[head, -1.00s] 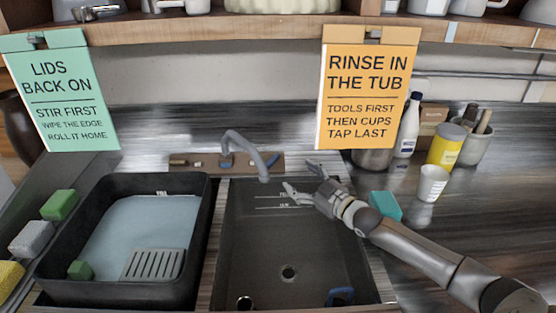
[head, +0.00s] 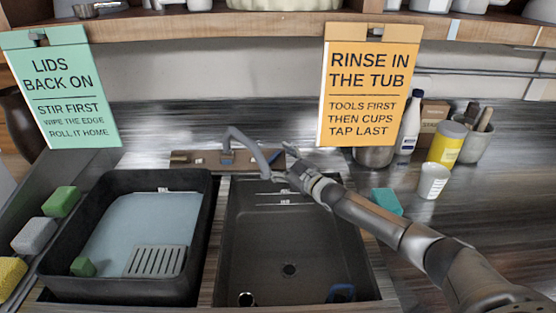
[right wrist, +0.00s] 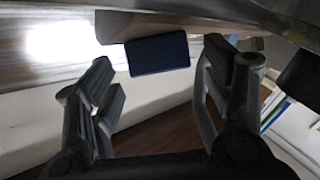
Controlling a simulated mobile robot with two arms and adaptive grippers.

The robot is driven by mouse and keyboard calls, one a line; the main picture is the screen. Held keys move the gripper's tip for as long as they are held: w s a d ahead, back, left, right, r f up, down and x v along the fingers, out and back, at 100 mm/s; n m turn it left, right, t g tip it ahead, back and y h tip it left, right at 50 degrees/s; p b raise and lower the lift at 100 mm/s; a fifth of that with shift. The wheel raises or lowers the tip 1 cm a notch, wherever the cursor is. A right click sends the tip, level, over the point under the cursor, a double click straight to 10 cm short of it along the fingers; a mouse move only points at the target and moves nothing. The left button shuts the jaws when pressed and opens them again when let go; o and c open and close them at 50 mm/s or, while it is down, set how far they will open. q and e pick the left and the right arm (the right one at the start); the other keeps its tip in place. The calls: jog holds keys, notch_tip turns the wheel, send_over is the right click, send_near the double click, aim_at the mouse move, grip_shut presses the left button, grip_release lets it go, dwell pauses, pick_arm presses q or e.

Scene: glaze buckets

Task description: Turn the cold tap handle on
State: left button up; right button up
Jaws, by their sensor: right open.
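The tap spout (head: 246,143) is a grey curved pipe rising from a brown wooden block (head: 195,160) behind the sinks. In the right wrist view the blue handle (right wrist: 158,54) shows as a dark blue block beyond and between my fingertips. My right gripper (head: 284,163) is open, with its fingers on either side of the handle's direction; I cannot tell whether it touches. It also shows in the right wrist view (right wrist: 158,75). My left gripper is not in view.
A black tub (head: 95,285) of pale water stands left. The orange sign (head: 368,85) hangs above right of the gripper. A teal sponge (head: 386,201) and white cup (head: 432,181) are on the right counter.

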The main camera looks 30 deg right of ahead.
jog(key=shift+w, duration=0.2)
jog(key=c, duration=1)
